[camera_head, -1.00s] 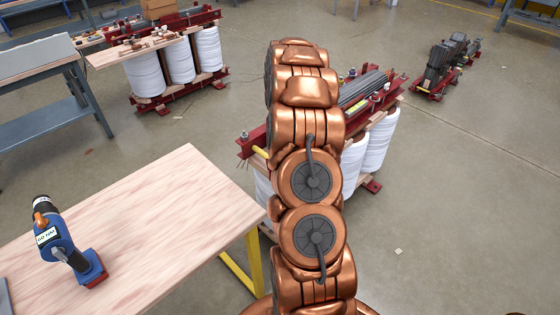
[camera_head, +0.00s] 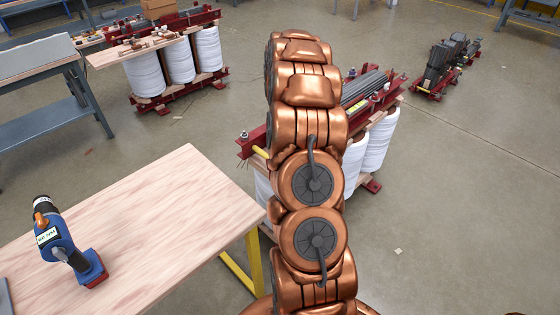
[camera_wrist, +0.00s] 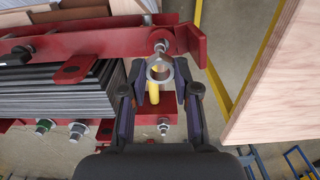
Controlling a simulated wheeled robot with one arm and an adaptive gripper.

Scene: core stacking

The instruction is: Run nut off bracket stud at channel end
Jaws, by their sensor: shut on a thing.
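In the wrist view, my gripper (camera_wrist: 159,80) is shut on a grey metal ring (camera_wrist: 160,68) held between its fingertips. I cannot tell whether this ring is the nut or a tool. The ring's hole is open to view. Just beyond its far rim is a metal stud (camera_wrist: 160,46) at the red bracket (camera_wrist: 184,41) on the end of the red channel (camera_wrist: 90,42). I cannot tell whether the ring touches the stud. A yellow rod (camera_wrist: 154,92) shows behind the ring. In the head view, my arm hides the gripper and this stud.
Dark stacked core plates (camera_wrist: 60,95) lie left of the gripper. A wooden tabletop (camera_head: 150,215) on a yellow frame stands close by, with a blue cordless driver (camera_head: 66,245) on it. White coils (camera_head: 378,140) stand under the core. The floor at right is mostly clear.

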